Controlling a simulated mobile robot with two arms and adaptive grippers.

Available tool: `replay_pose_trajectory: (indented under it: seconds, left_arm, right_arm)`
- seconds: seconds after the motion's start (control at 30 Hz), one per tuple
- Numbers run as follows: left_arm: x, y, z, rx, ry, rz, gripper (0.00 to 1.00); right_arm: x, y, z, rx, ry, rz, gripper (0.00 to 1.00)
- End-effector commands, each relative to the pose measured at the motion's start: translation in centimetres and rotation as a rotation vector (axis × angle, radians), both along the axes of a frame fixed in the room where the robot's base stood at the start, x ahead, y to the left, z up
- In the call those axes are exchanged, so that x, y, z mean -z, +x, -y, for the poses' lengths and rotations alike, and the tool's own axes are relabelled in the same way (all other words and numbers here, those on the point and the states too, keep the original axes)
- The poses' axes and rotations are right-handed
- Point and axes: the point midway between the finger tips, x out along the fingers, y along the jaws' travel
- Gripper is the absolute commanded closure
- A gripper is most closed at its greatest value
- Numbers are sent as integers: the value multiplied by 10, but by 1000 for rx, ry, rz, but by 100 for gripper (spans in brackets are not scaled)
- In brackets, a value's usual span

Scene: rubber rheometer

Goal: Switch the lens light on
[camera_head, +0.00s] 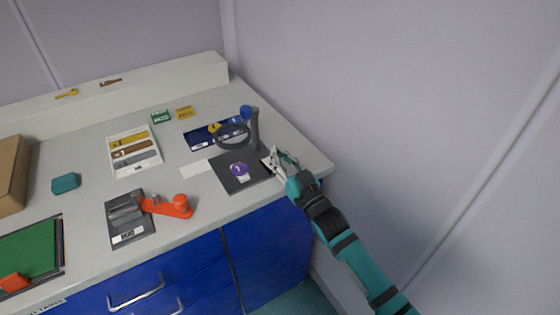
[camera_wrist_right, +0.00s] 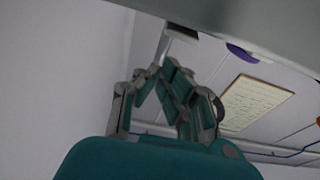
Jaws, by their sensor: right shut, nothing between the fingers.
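The lens stand shows in the head view, with a dark ring lens (camera_head: 233,137), an upright dark post (camera_head: 255,133) and a blue knob (camera_head: 246,112) at the top. Its dark base plate (camera_head: 229,184) lies on the bench and carries a purple round piece (camera_head: 238,169) with a white label. I cannot make out a light switch. My right gripper (camera_head: 270,161) is at the right edge of the base plate, beside the post, shut and empty. I cannot tell whether it touches the stand. Its fingers (camera_wrist_right: 168,66) also show in the right wrist view. My left gripper is not in view.
A blue tray (camera_head: 194,141) lies behind the stand and a white tray with strips (camera_head: 133,167) to the left. A dark device (camera_head: 121,213) with an orange arm (camera_head: 168,207) is at the front. The wall (camera_head: 400,110) stands close on the right.

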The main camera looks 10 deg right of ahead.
Motion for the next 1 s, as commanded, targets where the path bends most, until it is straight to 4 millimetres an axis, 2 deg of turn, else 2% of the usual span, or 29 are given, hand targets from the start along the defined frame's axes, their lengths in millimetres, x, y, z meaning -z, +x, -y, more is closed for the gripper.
replay_pose_trajectory:
  seconds: [0.2,0.57,0.87,0.9,1.0]
  left_arm:
    - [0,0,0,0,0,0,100]
    - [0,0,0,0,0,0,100]
    - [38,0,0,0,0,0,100]
    - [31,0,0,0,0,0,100]
    - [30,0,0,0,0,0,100]
  right_arm:
    - [18,-3,1,0,0,4,100]
    - [20,-3,1,0,2,6,100]
    - [38,-6,2,1,32,93,100]
    - [31,-6,2,0,32,95,100]
    - [30,-6,2,0,30,91,100]
